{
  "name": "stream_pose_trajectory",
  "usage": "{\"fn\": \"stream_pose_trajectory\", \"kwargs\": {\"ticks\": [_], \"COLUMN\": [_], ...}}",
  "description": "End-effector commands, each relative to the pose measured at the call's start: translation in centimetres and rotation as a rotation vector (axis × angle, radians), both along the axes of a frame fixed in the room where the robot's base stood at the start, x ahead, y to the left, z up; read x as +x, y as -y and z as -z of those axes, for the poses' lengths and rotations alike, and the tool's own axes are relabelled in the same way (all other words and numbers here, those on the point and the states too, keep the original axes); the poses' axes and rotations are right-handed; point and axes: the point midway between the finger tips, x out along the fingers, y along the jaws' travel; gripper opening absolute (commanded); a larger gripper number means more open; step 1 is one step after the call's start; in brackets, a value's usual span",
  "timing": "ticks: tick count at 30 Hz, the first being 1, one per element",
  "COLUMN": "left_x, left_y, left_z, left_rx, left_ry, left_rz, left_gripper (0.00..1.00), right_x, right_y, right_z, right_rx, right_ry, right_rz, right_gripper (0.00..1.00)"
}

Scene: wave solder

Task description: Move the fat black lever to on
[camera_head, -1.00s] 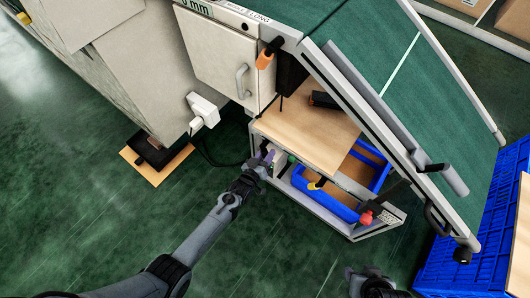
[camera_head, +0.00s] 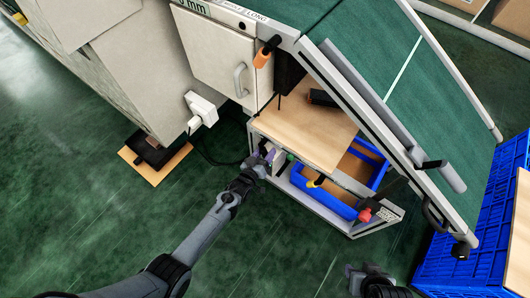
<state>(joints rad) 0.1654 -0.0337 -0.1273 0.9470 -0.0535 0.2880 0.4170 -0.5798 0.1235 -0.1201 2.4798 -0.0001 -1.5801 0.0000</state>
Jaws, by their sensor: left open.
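My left gripper (camera_head: 266,154) is open, its purple-tinted fingertips at the left end of the machine's front rail (camera_head: 315,205). A small dark part shows right at the fingertips; I cannot tell whether it is the fat black lever, or whether the fingers touch it. A thick black cylindrical piece (camera_head: 323,98) lies at the back of the wooden shelf, away from the gripper. My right gripper (camera_head: 357,273) is low in the picture, well apart from the machine; its fingers are too small and dark to read.
Along the rail are a green knob (camera_head: 290,157), a yellow-tipped handle (camera_head: 316,182) and a red knob (camera_head: 365,215). An orange handle (camera_head: 262,60) hangs above. Blue bins (camera_head: 343,209) sit under the shelf. A blue crate (camera_head: 440,262) stands at right.

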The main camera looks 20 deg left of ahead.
Motion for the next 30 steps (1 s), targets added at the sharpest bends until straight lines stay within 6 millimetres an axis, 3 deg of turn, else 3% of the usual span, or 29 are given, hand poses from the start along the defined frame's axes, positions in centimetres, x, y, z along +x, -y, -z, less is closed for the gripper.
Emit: {"fn": "stream_pose_trajectory", "kwargs": {"ticks": [5,18,24,30], "left_x": [-1.7,-8.6,-10.1,-10.3], "left_y": [-0.3,-1.6,-1.9,-1.9], "left_z": [-0.6,-1.8,-1.9,-1.8], "left_rx": [0.0,0.0,0.0,0.0], "left_ry": [-0.001,-0.001,0.0,0.001], "left_rz": [0.0,0.0,0.0,0.0], "left_gripper": [0.54,0.54,0.54,0.54], "right_x": [0.0,0.0,0.0,0.0], "right_y": [-0.1,-0.2,-0.1,0.0], "right_z": [-1.4,-5.1,-5.6,-5.6], "right_rx": [0.004,0.008,0.005,0.0], "right_ry": [-0.001,0.0,0.0,0.0], "right_rz": [0.003,0.005,0.004,0.0], "right_gripper": [0.43,0.43,0.43,0.43]}}
